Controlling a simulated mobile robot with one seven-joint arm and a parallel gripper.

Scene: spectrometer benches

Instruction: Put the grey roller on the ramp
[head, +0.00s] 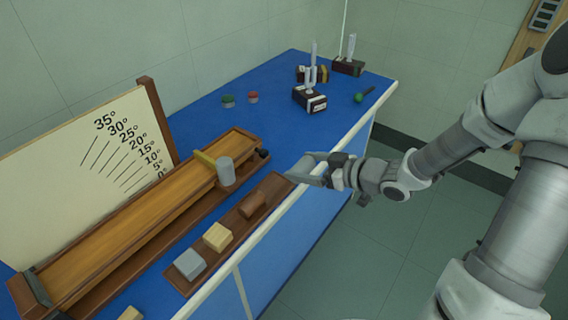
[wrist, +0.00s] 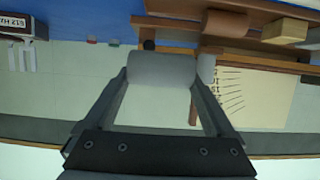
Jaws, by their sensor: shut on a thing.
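The grey roller (wrist: 162,68) lies crosswise between the two fingers in the wrist view. My gripper (wrist: 162,80) is shut on it. In the head view my gripper (head: 312,170) is at the bench's front edge, to the right of the ramp, with the roller hard to tell from the grey fingers. The ramp (head: 140,222) is a long wooden channel lying low along the bench, in front of a board with angle marks.
A grey cylinder (head: 226,171) stands by the ramp's right end. A wooden tray (head: 276,184) in front of the ramp holds a brown roller (head: 252,204), a yellowish block (head: 217,237) and a grey block (head: 190,264). Dark instruments (head: 309,98) stand at the far end of the blue bench.

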